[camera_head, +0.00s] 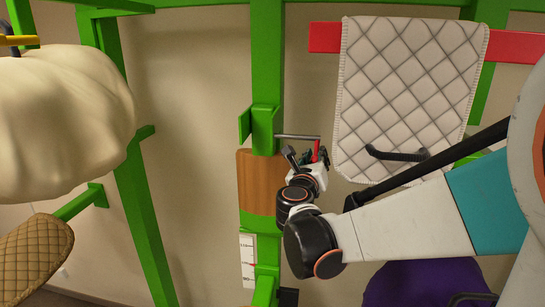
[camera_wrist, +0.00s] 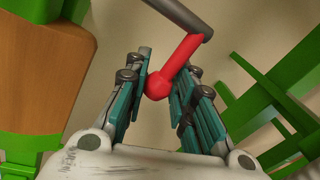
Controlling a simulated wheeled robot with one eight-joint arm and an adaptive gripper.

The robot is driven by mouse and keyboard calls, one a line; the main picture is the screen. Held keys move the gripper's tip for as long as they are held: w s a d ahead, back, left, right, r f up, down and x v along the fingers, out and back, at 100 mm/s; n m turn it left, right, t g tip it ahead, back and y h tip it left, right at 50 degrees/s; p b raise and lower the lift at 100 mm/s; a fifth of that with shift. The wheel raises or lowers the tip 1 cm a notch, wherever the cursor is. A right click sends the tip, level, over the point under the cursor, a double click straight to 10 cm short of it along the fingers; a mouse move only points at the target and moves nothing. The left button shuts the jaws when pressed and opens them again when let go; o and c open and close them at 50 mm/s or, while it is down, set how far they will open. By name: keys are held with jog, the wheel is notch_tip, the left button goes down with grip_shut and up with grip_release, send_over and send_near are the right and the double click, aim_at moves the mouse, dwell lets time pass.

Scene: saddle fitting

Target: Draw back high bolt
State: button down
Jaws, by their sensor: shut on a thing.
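The high bolt has a grey rod (camera_head: 292,136) that runs sideways out of the green post (camera_head: 265,120). Its red handle (camera_head: 317,150) hangs down from the rod's right end. In the wrist view the red handle (camera_wrist: 182,58) ends in a rounded knob (camera_wrist: 158,86), and the grey rod (camera_wrist: 180,15) is at the top. My gripper (camera_head: 310,158) is at the handle, just right of the post. In the wrist view my gripper (camera_wrist: 160,88) is shut on the red handle, with its teal-padded fingers on both sides of the knob. The bolt's inner end is hidden in the post.
A wooden block (camera_head: 262,180) is on the post below the bolt, with a white scale (camera_head: 247,262) lower down. A quilted pad (camera_head: 405,90) hangs over a red bar (camera_head: 325,37) at right. A cream saddle-like form (camera_head: 60,115) is at left. Bare wall lies between the posts.

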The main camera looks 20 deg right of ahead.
jog(key=shift+s+d, duration=0.1)
jog(key=shift+s, duration=0.05)
jog(key=c, duration=1.4)
grip_release()
jog(key=v, duration=1.2)
